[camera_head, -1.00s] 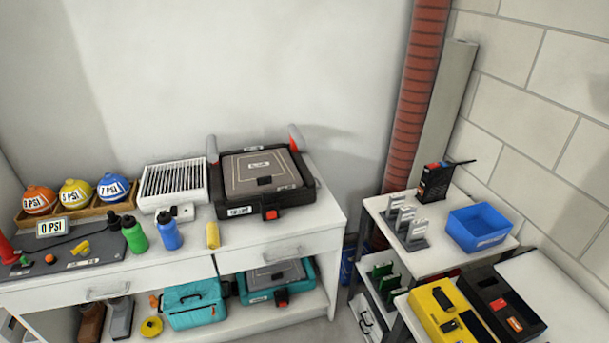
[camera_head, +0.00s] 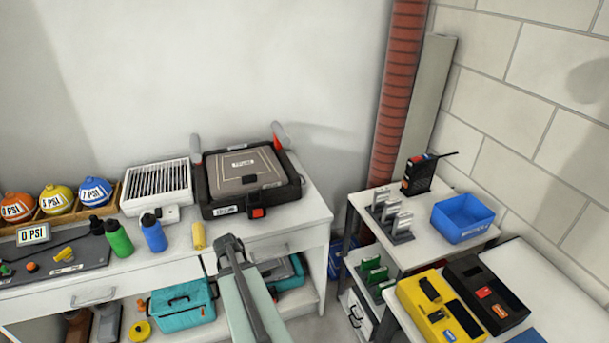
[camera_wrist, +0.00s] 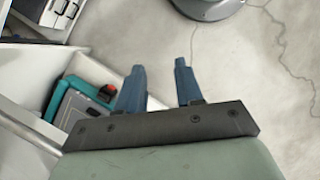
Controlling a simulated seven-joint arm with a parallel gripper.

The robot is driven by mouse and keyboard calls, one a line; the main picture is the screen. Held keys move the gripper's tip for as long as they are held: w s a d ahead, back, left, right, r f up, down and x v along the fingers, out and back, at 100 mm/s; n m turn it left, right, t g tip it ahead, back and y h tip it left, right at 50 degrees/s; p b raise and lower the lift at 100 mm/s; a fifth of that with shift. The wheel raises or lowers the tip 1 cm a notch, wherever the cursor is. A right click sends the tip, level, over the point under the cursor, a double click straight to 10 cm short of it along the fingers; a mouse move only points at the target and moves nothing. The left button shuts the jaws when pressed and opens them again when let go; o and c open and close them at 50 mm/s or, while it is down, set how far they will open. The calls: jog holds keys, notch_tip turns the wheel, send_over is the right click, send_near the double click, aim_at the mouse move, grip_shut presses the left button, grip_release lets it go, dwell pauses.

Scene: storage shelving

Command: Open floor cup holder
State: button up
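Nothing in view is plainly recognisable as a floor cup holder. My gripper (camera_wrist: 159,68) shows in the wrist view with its two blue fingers apart and nothing between them, over the pale floor. Part of my arm rises at the bottom middle of the head view, in front of the bench; the fingers cannot be made out there. A teal case with a grey lid (camera_head: 287,268) is on the lower shelf, partly hidden by my arm. It also shows left of the fingers in the wrist view (camera_wrist: 75,107), apart from them, with a red-orange latch.
A black case (camera_head: 250,180), a white slatted box (camera_head: 157,187) and bottles stand on the white bench. A teal box (camera_head: 182,305) is on the lower shelf. A blue bin (camera_head: 463,218) and a yellow tray (camera_head: 420,313) are at right. Cracked floor (camera_wrist: 245,75) is clear.

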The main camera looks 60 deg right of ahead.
jog(key=d+r+m, duration=0.2)
jog(key=d+r, duration=0.6)
jog(key=d, duration=0.4)
jog(key=w+d+r+m, duration=0.1)
jog(key=d+r+m, duration=0.1)
jog(key=d+r, duration=0.7)
jog(key=w+d+r+m+t, duration=0.1)
jog(key=d+r+m, duration=0.1)
jog(key=d+r, duration=0.7)
jog(key=shift+d+r, duration=0.15)
jog(key=shift+d, duration=1.85)
jog(key=shift+d+r, duration=0.1)
jog(key=shift+d, duration=1.85)
jog(key=d+r+m+t, duration=0.3)
jog(key=d+r+t, duration=0.15)
jog(key=d, duration=0.75)
jog(key=shift+t+y, duration=0.25)
jog(key=shift+y, duration=0.05)
jog(key=f, duration=0.4)
jog(key=w+a+f, duration=0.1)
jog(key=f, duration=0.4)
jog(key=w+a+f, duration=0.1)
jog(key=f, duration=0.3)
jog(key=shift+f, duration=0.35)
grip_shut()
